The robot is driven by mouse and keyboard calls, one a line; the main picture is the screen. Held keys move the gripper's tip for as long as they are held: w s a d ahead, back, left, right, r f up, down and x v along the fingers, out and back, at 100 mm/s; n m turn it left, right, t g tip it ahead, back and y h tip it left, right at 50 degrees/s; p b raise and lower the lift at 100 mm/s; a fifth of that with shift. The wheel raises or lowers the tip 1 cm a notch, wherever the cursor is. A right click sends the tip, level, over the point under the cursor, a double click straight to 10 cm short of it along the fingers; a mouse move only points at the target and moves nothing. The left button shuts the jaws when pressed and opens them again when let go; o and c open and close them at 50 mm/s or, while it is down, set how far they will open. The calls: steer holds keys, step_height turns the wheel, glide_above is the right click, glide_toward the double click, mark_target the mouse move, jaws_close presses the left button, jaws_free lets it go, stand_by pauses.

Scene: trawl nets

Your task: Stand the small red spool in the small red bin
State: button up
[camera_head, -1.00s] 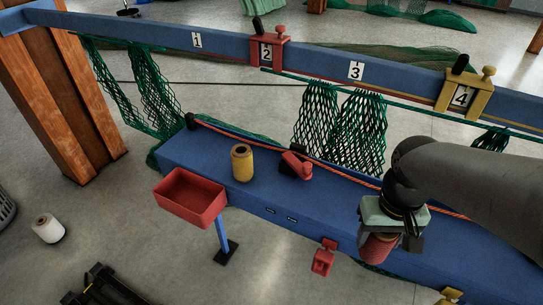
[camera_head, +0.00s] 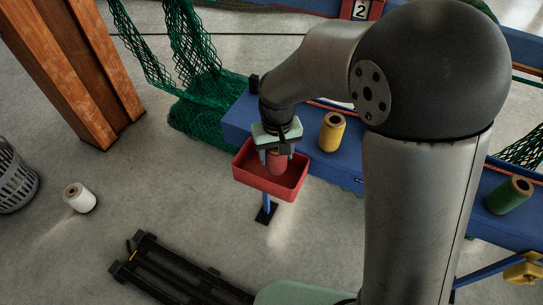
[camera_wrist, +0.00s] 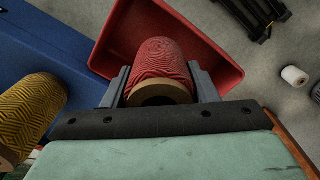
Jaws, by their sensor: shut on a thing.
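The red spool (camera_head: 277,163) is upright between the fingers of my gripper (camera_head: 276,156), which is shut on it. In the wrist view the spool (camera_wrist: 161,66) shows its red winding and tan core end, with the gripper fingers (camera_wrist: 163,86) on both sides. The small red bin (camera_head: 256,183) is on a blue post beside the blue bench. The spool is over the bin's opening or partly inside it; I cannot tell whether it touches the floor. The bin (camera_wrist: 112,38) also shows beyond the spool in the wrist view.
A yellow spool (camera_head: 331,132) stands on the blue bench (camera_head: 240,121) close to the bin, and also shows in the wrist view (camera_wrist: 30,112). A green spool (camera_head: 509,194) is at the right. A white spool (camera_head: 79,197) is on the floor. Green netting (camera_head: 205,105) hangs behind.

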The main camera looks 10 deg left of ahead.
mark_target(271, 162)
steer(key=shift+w+a+f, duration=0.15)
steer(key=shift+a+f, duration=0.15)
steer(key=shift+f, duration=0.55)
steer(key=shift+w+a+f, duration=0.2)
steer(key=shift+a+f, duration=0.05)
steer(key=shift+f, duration=0.6)
steer(key=shift+w+a+f, duration=0.15)
steer(key=shift+a+f, duration=0.15)
steer(key=shift+f, duration=0.55)
steer(key=shift+f, duration=0.15)
steer(key=o, duration=1)
step_height(271, 162, up, 12)
steer(key=shift+r, duration=0.2)
